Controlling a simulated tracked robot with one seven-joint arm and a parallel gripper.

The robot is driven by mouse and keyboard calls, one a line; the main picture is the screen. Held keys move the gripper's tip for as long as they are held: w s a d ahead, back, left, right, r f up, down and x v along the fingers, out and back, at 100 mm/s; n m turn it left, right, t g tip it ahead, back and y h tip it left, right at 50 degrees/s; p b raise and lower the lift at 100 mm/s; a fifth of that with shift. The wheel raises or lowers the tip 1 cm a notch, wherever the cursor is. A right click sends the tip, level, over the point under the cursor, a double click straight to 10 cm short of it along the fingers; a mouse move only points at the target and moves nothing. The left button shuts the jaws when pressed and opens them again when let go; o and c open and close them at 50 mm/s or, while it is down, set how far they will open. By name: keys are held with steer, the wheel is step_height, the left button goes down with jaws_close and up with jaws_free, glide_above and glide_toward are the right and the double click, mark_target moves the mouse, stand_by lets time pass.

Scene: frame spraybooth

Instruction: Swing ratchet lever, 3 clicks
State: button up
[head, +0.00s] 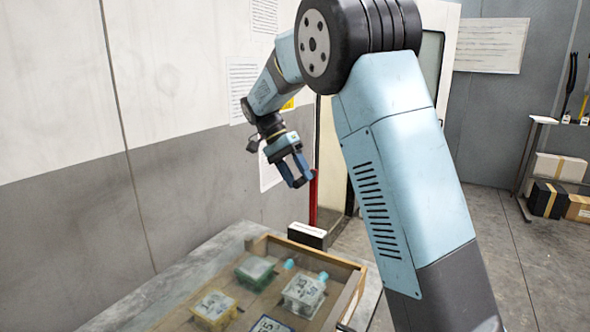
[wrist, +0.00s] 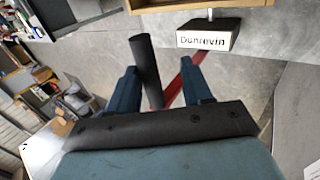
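A dark grey cylindrical bar (wrist: 145,68), which looks like the lever's grip, stands between my gripper's fingers (wrist: 160,78) in the wrist view, closer to the left finger. I cannot tell whether it touches that finger. A red bar (wrist: 186,78) runs diagonally behind the fingers. The ratchet mechanism and how the bar joins the red part cannot be made out.
A wooden-framed case (head: 335,262) with several small boxes lies on a bench (head: 205,255) below my gripper. A small block labelled "Dunrevin" (wrist: 207,37) stands at its far edge. A wall (head: 200,165) is on the left; open floor (head: 500,240) lies right.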

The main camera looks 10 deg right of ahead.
steer(key=v, duration=1.3)
steer(key=shift+w+a+r, duration=0.15)
steer(key=shift+a+r, duration=0.1)
steer(key=shift+a, duration=0.05)
